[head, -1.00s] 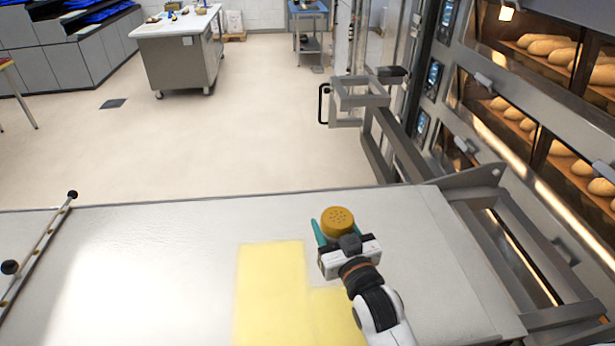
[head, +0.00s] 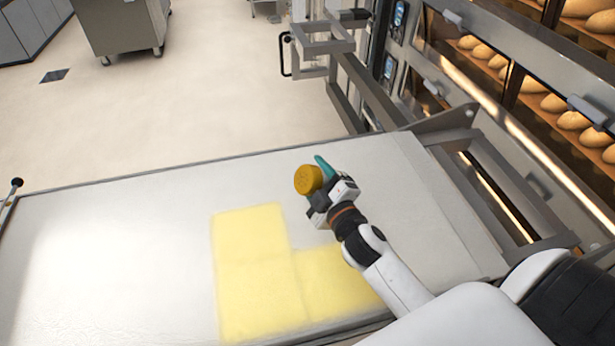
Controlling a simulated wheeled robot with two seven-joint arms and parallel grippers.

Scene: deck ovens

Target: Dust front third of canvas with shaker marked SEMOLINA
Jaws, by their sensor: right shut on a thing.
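My right gripper (head: 318,184) is shut on a shaker (head: 308,180) with an orange-yellow perforated lid. One teal finger shows beside the shaker; its label is not visible. The gripper holds it over the pale canvas (head: 120,235), tilted with its lid turned toward the left. Pale yellow patches (head: 250,265) lie on the canvas, left of and below the gripper: a tall one and a shorter one joined to its right at the near side. My left gripper is not in view.
Deck ovens (head: 500,60) with loaves behind glass stand at the right. A grey metal frame (head: 350,85) runs beside the canvas's far right corner. A black-knobbed rail (head: 15,185) is at the left edge. A steel cabinet (head: 120,30) stands far back on open floor.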

